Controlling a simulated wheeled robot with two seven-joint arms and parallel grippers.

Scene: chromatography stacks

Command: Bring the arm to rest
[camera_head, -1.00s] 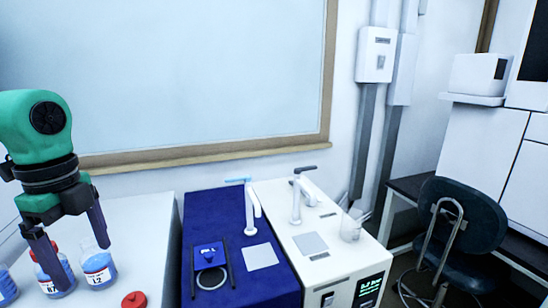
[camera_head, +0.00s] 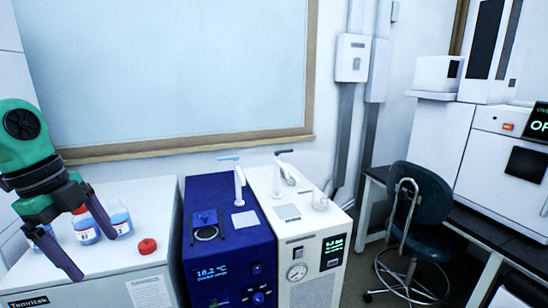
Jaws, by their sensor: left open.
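My left gripper (camera_head: 92,250) comes in from the left on its green arm. Its two dark fingers are spread wide and nothing is between them that I can make out. It hangs in front of several bottles of blue liquid on the white bench unit at the left. One bottle (camera_head: 84,228) has a red cap and stands partly behind the gripper. Another bottle (camera_head: 119,219) stands just right of it, partly covered by a finger. A third bottle (camera_head: 46,240) is mostly hidden. My right gripper is not in view.
A loose red cap (camera_head: 147,246) lies right of the bottles. A blue device (camera_head: 228,262) and a white device (camera_head: 312,246) with a gauge stand to the right. A dark chair (camera_head: 424,194) stands by the bench at the far right. A framed board hangs on the wall.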

